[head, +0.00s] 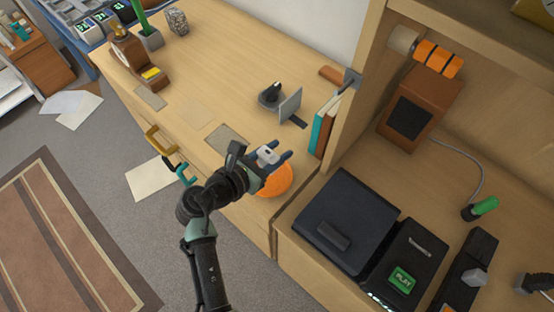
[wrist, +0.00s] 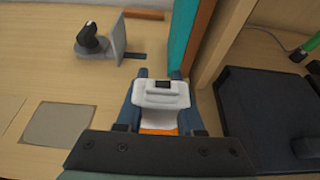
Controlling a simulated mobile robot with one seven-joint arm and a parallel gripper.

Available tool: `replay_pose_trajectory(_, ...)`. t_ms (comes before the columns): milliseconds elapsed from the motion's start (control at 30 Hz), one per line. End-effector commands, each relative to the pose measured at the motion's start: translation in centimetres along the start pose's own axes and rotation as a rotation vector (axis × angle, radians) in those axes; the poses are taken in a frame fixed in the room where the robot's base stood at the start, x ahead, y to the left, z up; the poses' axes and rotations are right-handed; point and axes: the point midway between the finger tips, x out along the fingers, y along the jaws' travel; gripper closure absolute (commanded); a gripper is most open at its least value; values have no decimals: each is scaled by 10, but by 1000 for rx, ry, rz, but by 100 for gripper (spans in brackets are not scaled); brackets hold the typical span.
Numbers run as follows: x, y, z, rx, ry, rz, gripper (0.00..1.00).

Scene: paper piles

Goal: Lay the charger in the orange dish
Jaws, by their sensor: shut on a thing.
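The charger (wrist: 160,95) is a small white block with a dark slot. My gripper (head: 272,156) is shut on it, with one blue-grey finger on each side. The charger also shows in the head view (head: 267,154). The orange dish (head: 275,181) is on the desk near its front edge, partly hidden under my gripper. A strip of the dish (wrist: 158,131) shows below the charger in the wrist view. The charger is held above the dish; the exact gap between them cannot be told.
Upright books (head: 318,130) and a wooden partition stand just right of my gripper. A grey bookend (head: 290,104) and a dark object (head: 270,94) stand behind. A black box (head: 345,222) is at the right. Bare desk lies to the left.

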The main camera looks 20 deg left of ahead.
Motion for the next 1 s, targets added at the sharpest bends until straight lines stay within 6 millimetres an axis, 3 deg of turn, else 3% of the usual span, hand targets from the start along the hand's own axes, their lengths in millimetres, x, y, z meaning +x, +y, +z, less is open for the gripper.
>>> replay_pose_trajectory(300,15,0,-35,0,0,1,100)
replay_pose_trajectory(667,16,0,-38,0,0,0,100)
replay_pose_trajectory(700,16,0,-38,0,1,0,58)
replay_pose_trajectory(833,16,0,-38,0,1,0,34)
replay_pose_trajectory(1000,16,0,-38,0,1,0,33)
